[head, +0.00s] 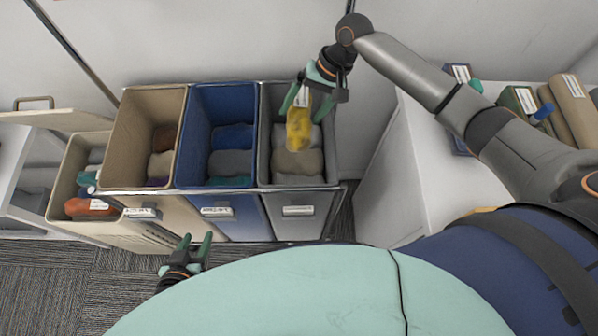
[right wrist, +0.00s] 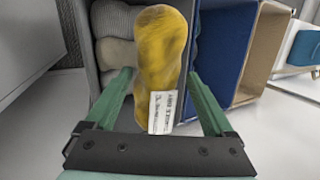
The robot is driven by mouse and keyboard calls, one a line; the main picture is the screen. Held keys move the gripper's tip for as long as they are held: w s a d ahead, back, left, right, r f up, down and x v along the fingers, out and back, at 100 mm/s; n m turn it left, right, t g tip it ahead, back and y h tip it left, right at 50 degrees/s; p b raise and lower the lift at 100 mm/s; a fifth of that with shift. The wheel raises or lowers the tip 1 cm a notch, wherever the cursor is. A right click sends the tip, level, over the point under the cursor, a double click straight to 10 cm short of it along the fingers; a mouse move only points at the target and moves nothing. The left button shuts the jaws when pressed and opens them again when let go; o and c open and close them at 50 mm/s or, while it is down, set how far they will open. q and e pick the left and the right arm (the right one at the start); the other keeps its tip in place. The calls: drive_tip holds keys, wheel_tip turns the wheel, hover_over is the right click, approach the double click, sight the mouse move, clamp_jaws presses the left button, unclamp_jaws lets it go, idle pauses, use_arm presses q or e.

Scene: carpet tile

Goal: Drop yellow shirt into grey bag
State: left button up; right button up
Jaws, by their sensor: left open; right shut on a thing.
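The yellow shirt (head: 299,130) is a rolled bundle with a white label. My right gripper (head: 303,114) is shut on it and holds it above the opening of the grey bag (head: 298,222). In the right wrist view the shirt (right wrist: 158,50) sits between the two green fingers, with folded grey and beige cloths behind it inside the grey bag (right wrist: 82,40). The exact gap between shirt and those cloths is hard to tell. My left gripper (head: 190,250) is open and empty, low in front of the bags.
A blue bag (head: 232,222) and a tan bag (head: 137,185) with folded cloths stand left of the grey bag, all in a metal frame. Another beige bin (head: 66,190) is further left. A white counter (head: 425,170) with rolled cloths (head: 572,98) is at right.

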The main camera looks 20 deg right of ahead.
drive_tip(key=shift+w+d+f, duration=0.1)
drive_tip(key=shift+w+d, duration=0.15)
drive_tip(key=shift+d, duration=0.2)
drive_tip(key=shift+f, duration=0.45)
wheel_tip(320, 180, down, 4)
drive_tip(key=b, duration=0.4)
drive_tip(key=shift+f, duration=0.1)
drive_tip(key=shift+f+b, duration=0.35)
drive_tip(key=shift+b, duration=0.25)
use_arm(q)
drive_tip(key=f, duration=0.5)
drive_tip(key=shift+w+d, duration=0.25)
drive_tip(key=shift+d, duration=0.1)
use_arm(e)
drive_tip(key=o, duration=1.2)
drive_tip(key=shift+o, duration=0.2)
use_arm(q)
drive_tip(key=shift+r+p, duration=0.3)
drive_tip(key=shift+p, duration=0.05)
use_arm(e)
drive_tip(key=v, duration=1.2)
drive_tip(key=shift+r, duration=0.3)
